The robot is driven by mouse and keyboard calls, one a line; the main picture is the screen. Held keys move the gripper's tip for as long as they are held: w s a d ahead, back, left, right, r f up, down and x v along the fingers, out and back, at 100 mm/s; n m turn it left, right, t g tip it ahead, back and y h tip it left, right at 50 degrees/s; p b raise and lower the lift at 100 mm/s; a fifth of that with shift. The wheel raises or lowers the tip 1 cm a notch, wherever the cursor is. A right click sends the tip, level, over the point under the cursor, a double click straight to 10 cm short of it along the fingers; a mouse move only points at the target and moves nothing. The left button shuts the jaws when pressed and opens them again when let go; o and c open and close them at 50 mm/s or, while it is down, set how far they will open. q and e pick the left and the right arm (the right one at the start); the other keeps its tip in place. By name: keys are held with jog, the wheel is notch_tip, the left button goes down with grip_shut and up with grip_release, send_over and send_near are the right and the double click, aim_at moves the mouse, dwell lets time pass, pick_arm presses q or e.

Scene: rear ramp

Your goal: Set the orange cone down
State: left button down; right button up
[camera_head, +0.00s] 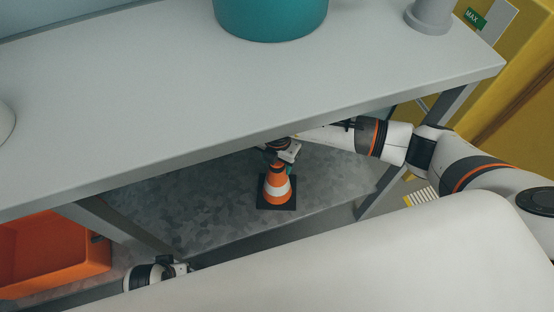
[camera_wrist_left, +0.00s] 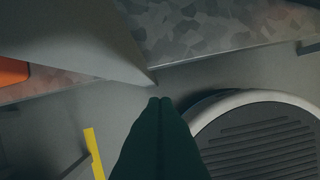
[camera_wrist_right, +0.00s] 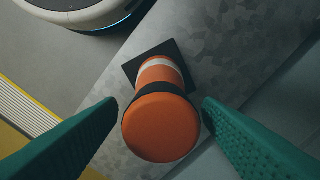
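The orange cone (camera_head: 277,186) has a white band and a square black base. It stands upright on the grey mottled lower shelf (camera_head: 215,215), under the upper shelf, and its base looks flat on that surface. My right gripper (camera_head: 279,163) is over the cone's top. In the right wrist view the cone (camera_wrist_right: 160,125) shows from above between the two teal fingers of the right gripper (camera_wrist_right: 160,107), with a gap on each side. My left gripper (camera_wrist_left: 160,101) is empty, its fingers together, away from the cone.
The grey upper shelf (camera_head: 200,95) overhangs the cone and bears a teal container (camera_head: 270,18) and a grey object (camera_head: 431,14). An orange bin (camera_head: 50,255) is at the lower left. Shelf legs (camera_head: 120,228) stand either side. The lower shelf around the cone is clear.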

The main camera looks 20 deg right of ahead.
jog(key=shift+r, duration=0.1)
notch_tip(320, 180, up, 8)
jog(key=shift+f+p, duration=0.2)
jog(key=shift+p, duration=0.6)
pick_arm(q)
jog(key=f, duration=0.2)
jog(key=s+f, duration=0.1)
jog(key=f, duration=0.2)
jog(key=shift+s+f, duration=0.1)
jog(key=shift+f, duration=0.05)
